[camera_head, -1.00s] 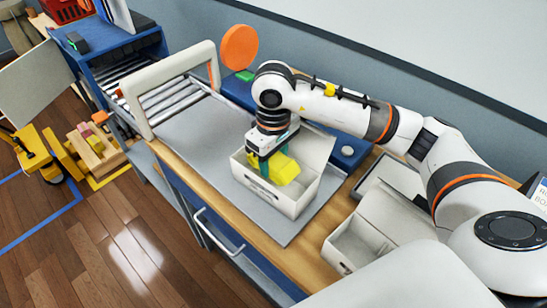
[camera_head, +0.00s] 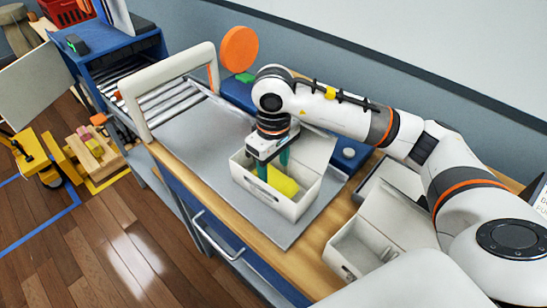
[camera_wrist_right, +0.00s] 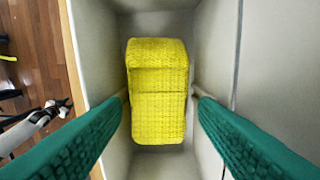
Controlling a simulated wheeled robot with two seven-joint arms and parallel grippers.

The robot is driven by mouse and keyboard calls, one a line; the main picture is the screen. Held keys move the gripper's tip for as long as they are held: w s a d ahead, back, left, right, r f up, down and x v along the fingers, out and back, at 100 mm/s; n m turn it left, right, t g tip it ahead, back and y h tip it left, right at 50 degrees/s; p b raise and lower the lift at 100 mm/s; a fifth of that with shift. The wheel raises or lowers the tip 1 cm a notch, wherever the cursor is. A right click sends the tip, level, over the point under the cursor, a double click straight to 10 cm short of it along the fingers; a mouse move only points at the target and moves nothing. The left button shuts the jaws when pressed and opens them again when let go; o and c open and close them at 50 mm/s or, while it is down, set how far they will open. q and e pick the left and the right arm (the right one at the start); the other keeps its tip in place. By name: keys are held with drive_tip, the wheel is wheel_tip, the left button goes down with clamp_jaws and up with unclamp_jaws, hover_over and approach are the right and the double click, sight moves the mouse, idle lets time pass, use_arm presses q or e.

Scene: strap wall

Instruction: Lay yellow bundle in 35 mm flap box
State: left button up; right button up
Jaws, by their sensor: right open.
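The yellow bundle (camera_head: 285,184) lies inside a white box (camera_head: 268,196) with its flap (camera_head: 314,153) standing open. In the right wrist view the bundle (camera_wrist_right: 160,95) rests lengthwise between the box walls, with a fold line across it. My right gripper (camera_head: 273,171) is open, with its green fingers down inside the box, one on each side of the bundle. A narrow gap shows between each finger and the bundle. The arm hides part of the flap and the box's back. My left gripper is not in view.
A second open box (camera_head: 343,262) stands at the right of the bench, near my arm. The grey mat (camera_head: 190,135) is clear left of the first box. A beige frame (camera_head: 134,110) over rollers stands further left. A blue block with a pale button (camera_head: 349,152) sits behind.

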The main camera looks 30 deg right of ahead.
drive_tip(key=shift+r+p, duration=0.6)
drive_tip(key=shift+p, duration=0.15)
drive_tip(key=shift+r, duration=0.35)
wheel_tip(320, 180, up, 4)
drive_tip(key=shift+f+b, duration=0.15)
drive_tip(key=shift+b, duration=0.5)
wheel_tip(320, 180, up, 6)
hover_over(274, 176)
drive_tip(key=shift+r, duration=0.8)
drive_tip(key=shift+f, duration=0.1)
